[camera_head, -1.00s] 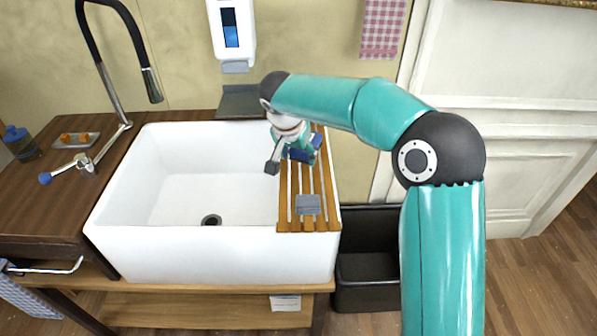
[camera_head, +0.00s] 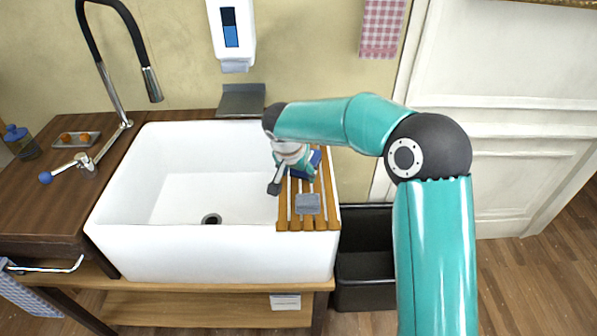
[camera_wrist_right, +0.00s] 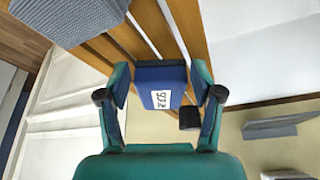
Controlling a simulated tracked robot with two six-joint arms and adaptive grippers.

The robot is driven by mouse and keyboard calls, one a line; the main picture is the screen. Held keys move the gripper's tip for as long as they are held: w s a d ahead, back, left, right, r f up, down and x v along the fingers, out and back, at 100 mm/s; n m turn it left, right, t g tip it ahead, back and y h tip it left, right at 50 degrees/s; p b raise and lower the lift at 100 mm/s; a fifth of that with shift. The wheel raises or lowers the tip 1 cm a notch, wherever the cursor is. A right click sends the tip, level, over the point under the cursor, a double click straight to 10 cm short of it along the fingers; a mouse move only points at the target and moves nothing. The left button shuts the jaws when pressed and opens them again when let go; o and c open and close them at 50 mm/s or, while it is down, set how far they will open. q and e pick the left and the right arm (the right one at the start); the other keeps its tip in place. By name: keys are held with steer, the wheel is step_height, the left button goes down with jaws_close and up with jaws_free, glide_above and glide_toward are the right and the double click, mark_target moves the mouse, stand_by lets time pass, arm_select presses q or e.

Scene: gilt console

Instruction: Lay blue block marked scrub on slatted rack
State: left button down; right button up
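The blue block (camera_wrist_right: 161,87) carries a white label with dark lettering too small to read surely. It lies on the slats of the wooden rack (camera_head: 327,190), over the right end of the sink. In the right wrist view it sits between the fingers of my right gripper (camera_wrist_right: 161,92), with a gap on each side. The gripper is open around it. In the head view the block (camera_head: 311,162) is partly hidden by my right gripper (camera_head: 292,176). My left gripper is not in view.
A grey block (camera_head: 308,204) lies on the near end of the rack and shows large in the wrist view (camera_wrist_right: 70,18). The white sink (camera_head: 170,250) is empty. A black bin (camera_head: 366,268) stands right of it. A grey ledge (camera_head: 241,100) is behind.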

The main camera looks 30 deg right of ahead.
steer(key=shift+o, duration=1.3)
steer(key=shift+r, duration=0.2)
steer(key=shift+a+r, duration=0.15)
steer(key=shift+r, duration=0.1)
steer(key=b+v, duration=0.1)
steer(key=v, duration=1)
steer(key=shift+s+r, duration=0.1)
steer(key=shift+r, duration=0.05)
